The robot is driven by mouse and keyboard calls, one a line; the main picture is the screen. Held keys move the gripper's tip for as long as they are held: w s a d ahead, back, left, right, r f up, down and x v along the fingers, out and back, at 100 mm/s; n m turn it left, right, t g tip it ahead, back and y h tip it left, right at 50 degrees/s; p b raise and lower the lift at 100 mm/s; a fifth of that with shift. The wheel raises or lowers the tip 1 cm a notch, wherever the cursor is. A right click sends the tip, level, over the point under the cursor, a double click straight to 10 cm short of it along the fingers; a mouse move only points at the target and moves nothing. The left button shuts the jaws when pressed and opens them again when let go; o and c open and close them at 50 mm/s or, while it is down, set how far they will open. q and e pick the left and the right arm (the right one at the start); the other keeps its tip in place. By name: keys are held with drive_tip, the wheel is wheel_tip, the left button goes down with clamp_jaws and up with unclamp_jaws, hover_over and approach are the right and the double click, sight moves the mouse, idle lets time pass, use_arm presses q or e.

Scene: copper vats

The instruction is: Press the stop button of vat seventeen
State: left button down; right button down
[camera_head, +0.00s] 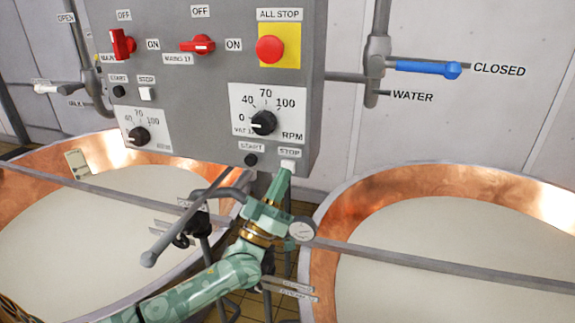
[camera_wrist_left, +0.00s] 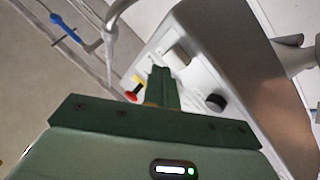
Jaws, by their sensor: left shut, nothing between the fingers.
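The stop button (camera_head: 288,165) of vat seventeen is a small white square under a STOP label, low on the grey control panel (camera_head: 215,80). In the wrist view a pale block (camera_wrist_left: 177,56), which looks like this button, is beside my fingertips. My left gripper (camera_head: 284,176) is shut and empty, its green fingers pointing up at the button from below. The fingertips also show in the wrist view (camera_wrist_left: 161,72). They are at or very close to the button; I cannot tell whether they touch it. My right gripper is not in view.
A black start button (camera_head: 251,160) is just left of the stop button, with the RPM knob (camera_head: 262,122) above. The red all stop button (camera_head: 270,49) is higher. Copper vats stand left (camera_head: 40,158) and right (camera_head: 328,215). A grey lever (camera_head: 185,222) is left of my wrist.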

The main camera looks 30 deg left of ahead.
use_arm(q)
drive_tip(key=shift+s+h, duration=0.25)
drive_tip(key=shift+h, duration=0.05)
drive_tip(key=shift+d, duration=0.1)
drive_tip(key=s+p, duration=0.1)
drive_tip(key=s, duration=0.1)
drive_tip(key=s+d+p, duration=0.1)
drive_tip(key=s, duration=0.2)
drive_tip(key=shift+w, duration=0.1)
idle(0.8)
